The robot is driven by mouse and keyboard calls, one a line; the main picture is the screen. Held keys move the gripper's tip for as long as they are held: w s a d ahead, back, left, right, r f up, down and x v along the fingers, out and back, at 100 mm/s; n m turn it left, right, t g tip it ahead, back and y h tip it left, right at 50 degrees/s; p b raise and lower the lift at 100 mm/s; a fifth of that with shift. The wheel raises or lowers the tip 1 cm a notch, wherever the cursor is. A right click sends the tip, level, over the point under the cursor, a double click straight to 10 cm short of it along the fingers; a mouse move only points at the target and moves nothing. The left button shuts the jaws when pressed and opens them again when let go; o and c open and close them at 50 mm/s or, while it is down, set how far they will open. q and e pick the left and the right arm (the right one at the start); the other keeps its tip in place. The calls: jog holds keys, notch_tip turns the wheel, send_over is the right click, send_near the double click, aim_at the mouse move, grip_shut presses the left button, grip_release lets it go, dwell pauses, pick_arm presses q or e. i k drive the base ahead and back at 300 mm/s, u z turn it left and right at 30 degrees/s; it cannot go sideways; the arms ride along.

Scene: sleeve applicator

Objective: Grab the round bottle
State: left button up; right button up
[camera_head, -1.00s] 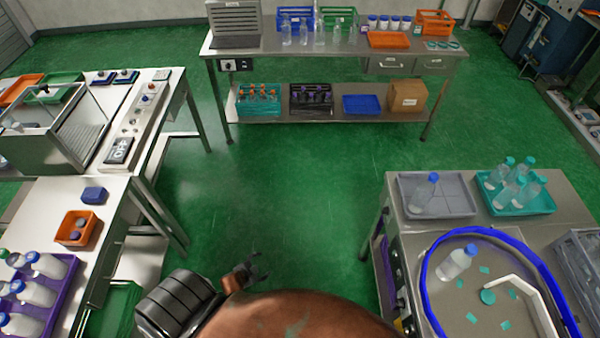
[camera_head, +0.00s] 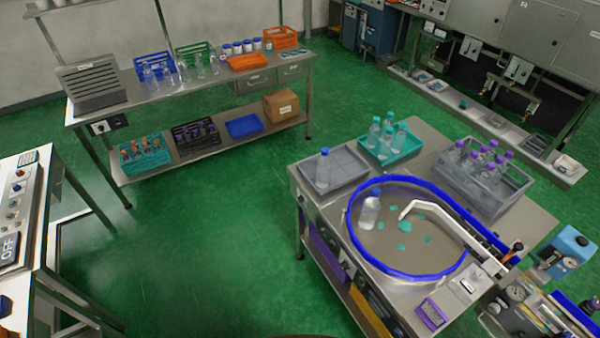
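Several bottles are in view, and I cannot tell which one the task calls the round bottle. A clear bottle with a white label (camera_head: 369,210) stands inside the blue-rimmed round basin (camera_head: 372,256) on the right table. A clear blue-capped bottle (camera_head: 323,170) stands on the grey tray (camera_head: 345,165) beside it. Several teal-capped bottles (camera_head: 387,138) stand in a teal tray (camera_head: 412,147). Several purple-capped bottles (camera_head: 484,158) stand in a grey crate (camera_head: 470,190). Neither gripper shows in the current view.
The right table (camera_head: 330,208) has a white curved arm (camera_head: 425,207) over the basin and teal pieces inside it. A back bench (camera_head: 135,94) holds crates, bottles and an orange tray (camera_head: 250,62). A left bench (camera_head: 40,225) has a control panel. The green floor (camera_head: 215,210) between them is clear.

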aim_at(324, 164)
jog(key=u, duration=1.1)
jog(key=i, duration=2.35)
jog(key=z, duration=2.5)
